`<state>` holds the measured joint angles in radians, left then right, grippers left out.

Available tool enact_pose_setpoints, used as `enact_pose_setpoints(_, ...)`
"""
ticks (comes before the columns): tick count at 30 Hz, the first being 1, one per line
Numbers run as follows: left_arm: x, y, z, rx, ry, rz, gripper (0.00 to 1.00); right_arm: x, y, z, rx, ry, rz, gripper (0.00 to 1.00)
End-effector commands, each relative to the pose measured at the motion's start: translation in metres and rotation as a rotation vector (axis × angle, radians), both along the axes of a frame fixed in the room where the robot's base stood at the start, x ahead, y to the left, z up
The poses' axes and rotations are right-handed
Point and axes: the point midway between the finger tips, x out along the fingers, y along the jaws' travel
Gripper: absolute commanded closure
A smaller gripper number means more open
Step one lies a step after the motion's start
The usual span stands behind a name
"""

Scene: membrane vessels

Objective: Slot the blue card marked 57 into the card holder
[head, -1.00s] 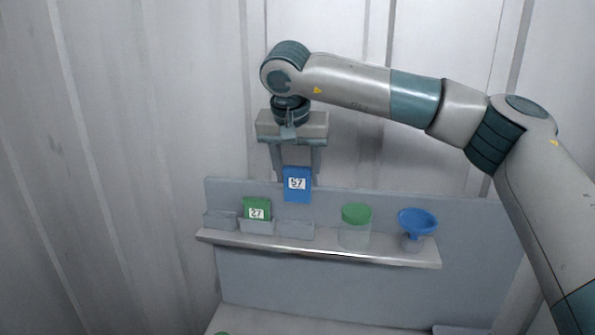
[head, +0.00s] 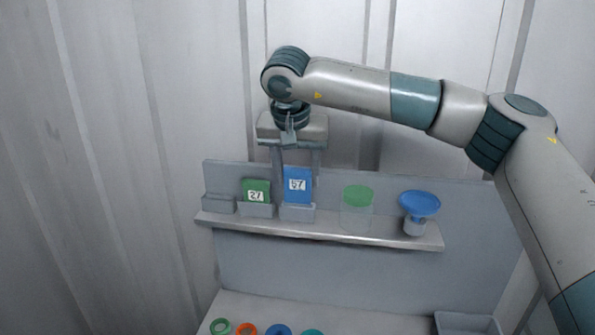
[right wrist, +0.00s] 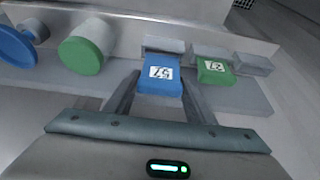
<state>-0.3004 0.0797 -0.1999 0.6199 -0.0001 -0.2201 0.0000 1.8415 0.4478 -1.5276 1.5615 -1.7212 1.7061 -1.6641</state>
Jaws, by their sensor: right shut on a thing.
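The blue card marked 57 (head: 297,187) stands upright at the right-hand slot of the card holder (head: 298,213), its lower edge at or behind the slot's front wall. It also shows in the right wrist view (right wrist: 160,76). My right gripper (head: 297,168) is above the shelf, pointing down, shut on the blue card near its top. Whether the card's bottom rests on the slot's floor is hidden. The green card marked 27 (head: 256,189) stands in the holder slot just left of it. The leftmost slot (head: 219,204) is empty. My left gripper is not in view.
On the same shelf (head: 380,239), right of the card, stand a clear vessel with a green lid (head: 357,194) and a blue funnel-like piece (head: 419,203). Below are several coloured rings (head: 246,330) and a grey bin (head: 468,323). A back panel rises behind the shelf.

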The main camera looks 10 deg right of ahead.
Motion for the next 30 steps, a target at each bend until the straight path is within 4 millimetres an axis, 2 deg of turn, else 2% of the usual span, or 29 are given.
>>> enact_pose_setpoints(18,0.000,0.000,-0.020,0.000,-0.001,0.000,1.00,0.000,0.000,-0.030,0.001,0.000,0.000,0.72)
enact_pose_setpoints(30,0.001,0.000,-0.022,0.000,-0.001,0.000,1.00,0.000,0.000,-0.035,0.001,0.000,0.000,0.72)
